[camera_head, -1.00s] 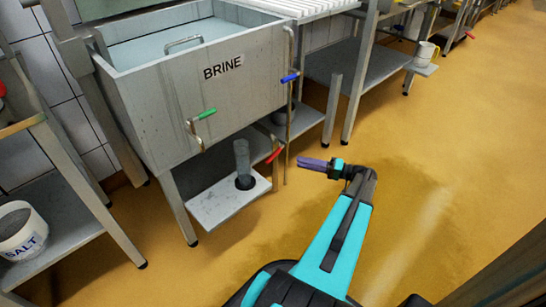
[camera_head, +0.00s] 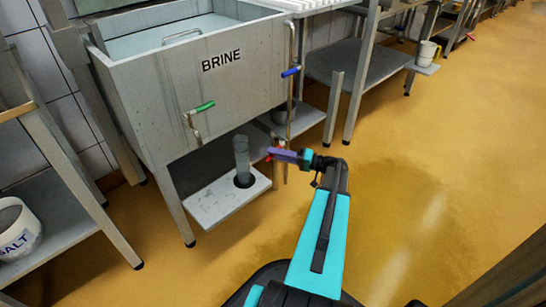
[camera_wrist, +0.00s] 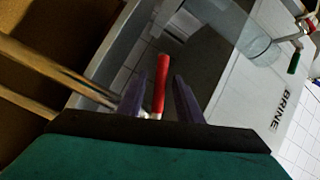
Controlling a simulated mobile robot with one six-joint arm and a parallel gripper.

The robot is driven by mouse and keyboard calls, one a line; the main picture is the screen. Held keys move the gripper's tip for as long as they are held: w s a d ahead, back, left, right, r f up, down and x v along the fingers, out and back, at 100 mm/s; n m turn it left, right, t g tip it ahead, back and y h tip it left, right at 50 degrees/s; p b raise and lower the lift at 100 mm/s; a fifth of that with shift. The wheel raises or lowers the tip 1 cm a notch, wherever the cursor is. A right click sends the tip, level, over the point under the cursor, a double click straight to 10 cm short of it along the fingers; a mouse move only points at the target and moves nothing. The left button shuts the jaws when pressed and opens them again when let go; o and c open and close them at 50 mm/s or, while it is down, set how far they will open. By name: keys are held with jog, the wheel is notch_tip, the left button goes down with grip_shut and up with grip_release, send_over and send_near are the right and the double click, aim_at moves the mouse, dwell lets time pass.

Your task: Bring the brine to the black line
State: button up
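The grey brine tank (camera_head: 170,95), marked BRINE, holds pale liquid in the head view. Its front also shows in the wrist view (camera_wrist: 240,85). A green tap handle (camera_head: 203,107), a blue one (camera_head: 291,72) and a red one (camera_head: 269,159) are on its pipework. A clear-looking cylinder (camera_head: 241,152) stands upright below the green tap; I cannot make out its level or a black line. My gripper (camera_head: 280,155) is at the red handle. In the wrist view, its purple fingers (camera_wrist: 158,98) are open on either side of the red handle (camera_wrist: 160,82), with gaps visible.
The cylinder stands on a pale low plate (camera_head: 215,207). A salt bucket (camera_head: 18,232) sits on the left shelf (camera_head: 65,215). Steel table legs stand right of the tank. The yellow floor (camera_head: 430,170) is open to the right.

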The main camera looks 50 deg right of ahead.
jog(key=shift+w+a, duration=0.25)
jog(key=shift+w, duration=0.3)
grip_shut()
jog(key=shift+a, duration=0.1)
